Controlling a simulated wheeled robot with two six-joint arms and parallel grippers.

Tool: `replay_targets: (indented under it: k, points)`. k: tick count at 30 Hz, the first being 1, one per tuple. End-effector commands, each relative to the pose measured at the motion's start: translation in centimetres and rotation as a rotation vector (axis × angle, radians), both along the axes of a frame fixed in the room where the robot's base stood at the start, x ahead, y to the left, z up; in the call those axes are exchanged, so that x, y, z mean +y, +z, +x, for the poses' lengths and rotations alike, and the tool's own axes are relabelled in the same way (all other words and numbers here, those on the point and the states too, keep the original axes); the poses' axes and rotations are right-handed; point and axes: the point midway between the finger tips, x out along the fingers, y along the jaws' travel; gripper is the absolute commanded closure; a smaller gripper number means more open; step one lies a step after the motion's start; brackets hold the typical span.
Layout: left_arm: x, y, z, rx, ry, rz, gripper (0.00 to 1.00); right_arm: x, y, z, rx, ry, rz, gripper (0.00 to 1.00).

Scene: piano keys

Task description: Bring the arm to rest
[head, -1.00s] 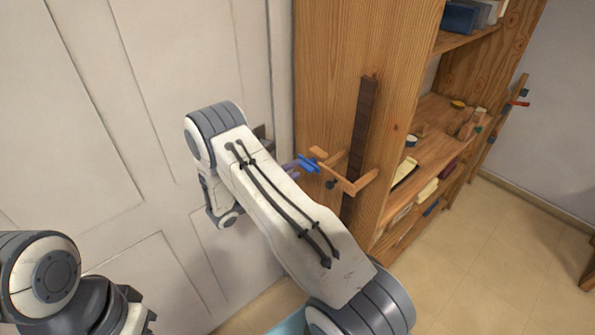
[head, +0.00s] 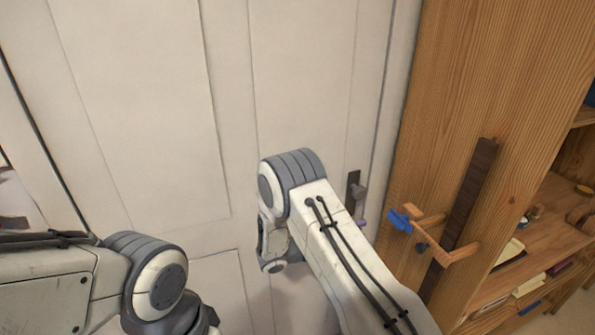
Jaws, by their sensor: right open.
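My right arm comes up from the bottom and bends at its elbow in front of a pale panelled door (head: 130,120). Its forearm points down, and the right gripper (head: 272,264) is at its lower end, small and mostly hidden; it is open, and I see nothing held in it. My left arm comes in from the left edge and bends down at the lower left; its gripper is out of frame.
A dark door handle (head: 355,188) is just right of my right elbow. A wooden cabinet (head: 460,90) stands at the right, with a dark vertical strip (head: 472,195), a wooden peg bracket (head: 445,248) and a blue piece (head: 399,220). Shelves (head: 555,230) hold small items.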

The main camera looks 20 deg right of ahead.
Motion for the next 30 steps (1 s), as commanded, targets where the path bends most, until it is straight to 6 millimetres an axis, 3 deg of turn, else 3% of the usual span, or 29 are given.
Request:
replay_targets:
  k: [4, 7, 14, 20, 24, 30]
  points:
    - [0.0, -0.2, 0.0, 0.0, 0.0, 0.0, 1.0, 0.5, 0.5, -0.5, -0.06, -0.019, 0.037, 0.54]
    - [0.0, -0.6, 0.0, 0.0, 0.0, 0.0, 1.0, 1.8, 1.6, -2.2, -0.217, -0.078, 0.13, 0.54]
    - [0.0, -1.9, 0.0, 0.0, -0.001, 0.0, 1.0, 7.8, 3.3, -9.7, -0.813, -0.395, 0.473, 0.54]
    - [0.0, -3.0, 0.0, 0.0, -0.001, 0.0, 1.0, 14.5, 3.4, -17.0, -1.304, -0.837, 0.717, 0.54]
    - [0.0, -3.8, 0.0, 0.0, -0.001, 0.0, 1.0, 19.4, 3.4, -21.6, -1.572, -1.241, 0.809, 0.54]
    - [0.0, -4.4, 0.0, 0.0, -0.001, 0.0, 1.0, 24.3, 3.9, -26.0, -1.755, -1.775, 0.782, 0.54]
